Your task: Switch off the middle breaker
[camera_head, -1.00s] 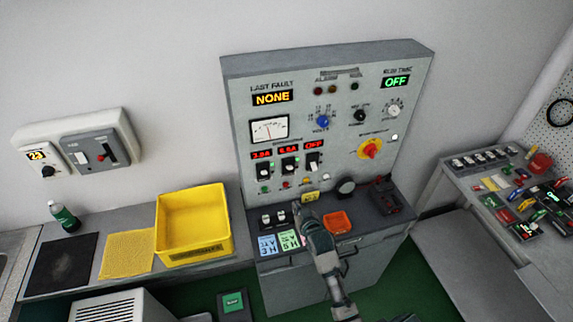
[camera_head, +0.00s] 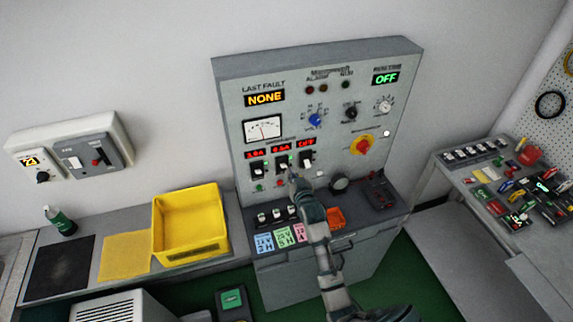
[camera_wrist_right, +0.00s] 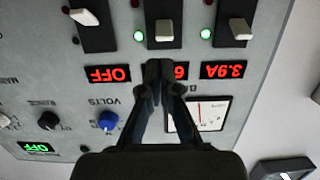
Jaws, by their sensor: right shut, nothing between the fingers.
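The middle breaker (camera_head: 283,166) is a black switch with a pale lever on the grey panel (camera_head: 236,118), between two similar breakers. The right wrist view shows it upside down (camera_wrist_right: 166,32), with a lit green lamp (camera_wrist_right: 138,36) beside it. Its red display is partly hidden by my fingers and begins with a 6. My right gripper (camera_wrist_right: 160,70) is shut and empty, its tips over that display, close to the middle breaker; I cannot tell if they touch the panel. The head view also shows the gripper (camera_head: 293,182) just below the breaker. My left gripper is not in view.
The left breaker (camera_head: 258,170) displays 3.9A, and the right breaker (camera_head: 306,158) displays OFF. A red and yellow rotary switch (camera_head: 362,145) is at the right. A yellow bin (camera_head: 190,257) stands left of the panel. Coloured cards (camera_head: 284,236) lie on the ledge below.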

